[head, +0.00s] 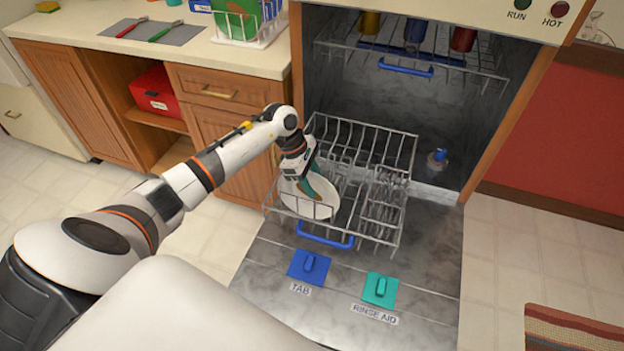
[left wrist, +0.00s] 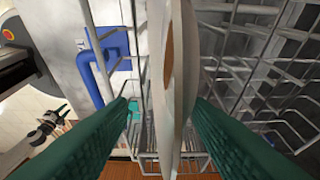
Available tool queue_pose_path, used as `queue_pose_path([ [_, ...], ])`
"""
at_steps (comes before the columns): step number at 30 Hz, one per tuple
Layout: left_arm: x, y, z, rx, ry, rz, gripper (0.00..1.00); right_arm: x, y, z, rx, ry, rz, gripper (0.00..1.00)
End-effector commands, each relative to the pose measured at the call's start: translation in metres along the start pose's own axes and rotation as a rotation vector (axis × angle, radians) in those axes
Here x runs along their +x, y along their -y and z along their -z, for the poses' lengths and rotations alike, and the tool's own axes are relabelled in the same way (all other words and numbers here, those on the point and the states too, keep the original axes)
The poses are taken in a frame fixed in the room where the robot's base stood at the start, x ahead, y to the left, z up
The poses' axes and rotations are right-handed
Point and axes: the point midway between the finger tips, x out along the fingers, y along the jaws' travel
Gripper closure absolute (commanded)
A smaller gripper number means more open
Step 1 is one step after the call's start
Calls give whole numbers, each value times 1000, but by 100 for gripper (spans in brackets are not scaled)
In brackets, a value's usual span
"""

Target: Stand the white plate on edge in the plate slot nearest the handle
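The white plate (head: 325,207) is on edge in the front part of the lower rack (head: 407,150), just behind the blue handle (head: 326,236). Front rack wires cross before its lower part. My left gripper (head: 308,190) is above it, green fingers pointing down. In the left wrist view the plate (left wrist: 172,95) shows nearly edge-on, with a brown patch, between the two fingers of the left gripper (left wrist: 162,101). Gaps show on both sides of the plate. The handle (left wrist: 93,75) is left of it there. How the lower rim sits in the slot is hidden.
The dishwasher door lies open with a blue TAB lid (head: 308,267) and a teal RINSE AID lid (head: 379,290). The upper rack (head: 483,68) holds several cups. Empty plate tines (head: 350,140) stand behind the plate. A wooden cabinet (head: 215,143) is at left.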

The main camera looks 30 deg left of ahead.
Motion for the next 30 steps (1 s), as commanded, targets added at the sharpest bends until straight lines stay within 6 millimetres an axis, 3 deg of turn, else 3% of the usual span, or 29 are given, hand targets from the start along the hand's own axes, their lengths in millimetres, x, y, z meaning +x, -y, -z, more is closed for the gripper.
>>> queue_pose_path([
  [8, -8, 0, -1, 1, 1, 1, 55, 2, 0, 0, 0, 0, 0, 64],
  [21, -95, 1, -1, 0, 3, 3, 55, 12, 0, 1, 0, 0, 0, 64],
  [30, -120, 0, 0, 0, 1, -1, 55, 14, -1, 1, 0, 0, -1, 64],
])
